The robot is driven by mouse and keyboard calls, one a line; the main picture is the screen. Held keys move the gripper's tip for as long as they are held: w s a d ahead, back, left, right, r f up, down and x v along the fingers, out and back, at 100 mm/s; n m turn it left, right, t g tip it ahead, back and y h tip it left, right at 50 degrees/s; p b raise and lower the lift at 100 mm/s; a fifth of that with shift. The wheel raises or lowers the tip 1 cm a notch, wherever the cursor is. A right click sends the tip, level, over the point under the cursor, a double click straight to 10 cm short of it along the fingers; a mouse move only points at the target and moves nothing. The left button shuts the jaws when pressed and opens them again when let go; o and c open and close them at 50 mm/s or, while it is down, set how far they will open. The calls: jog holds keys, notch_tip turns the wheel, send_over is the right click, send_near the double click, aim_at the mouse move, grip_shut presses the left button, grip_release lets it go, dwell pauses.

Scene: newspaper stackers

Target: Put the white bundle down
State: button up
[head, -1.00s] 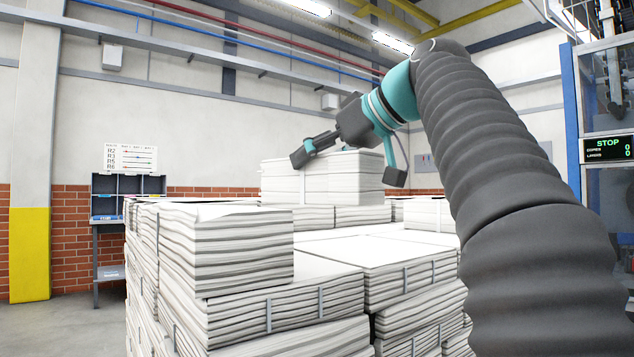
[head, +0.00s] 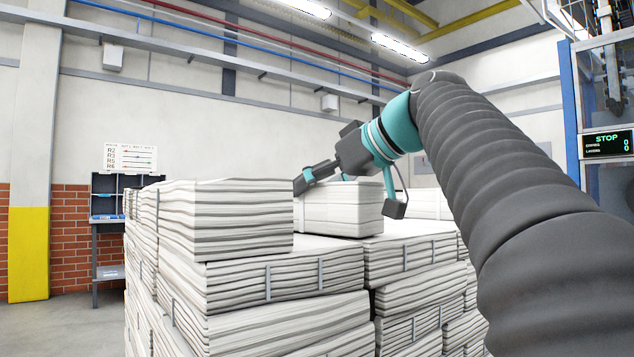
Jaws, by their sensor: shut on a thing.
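The white bundle (head: 340,216) is a block of stacked newsprint in the middle of the head view. My gripper (head: 348,196) is shut on it, one finger at its left end and the other at its right end. The bundle is level, and its lower edge shows at the top of the pile (head: 300,270) of bundles. I cannot tell whether it rests on it or hangs just above. Its lower left part is hidden behind the front left bundle (head: 240,220).
The front left bundle stands higher than the layer beside it, close to the held bundle in the picture. Flat bundle tops (head: 410,228) lie to the right. A shelf rack (head: 105,225) stands at the far left. A machine with a STOP display (head: 607,144) is at the right.

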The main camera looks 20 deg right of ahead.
jog(key=shift+f, duration=0.1)
jog(key=o, duration=1.8)
jog(key=shift+f, duration=0.1)
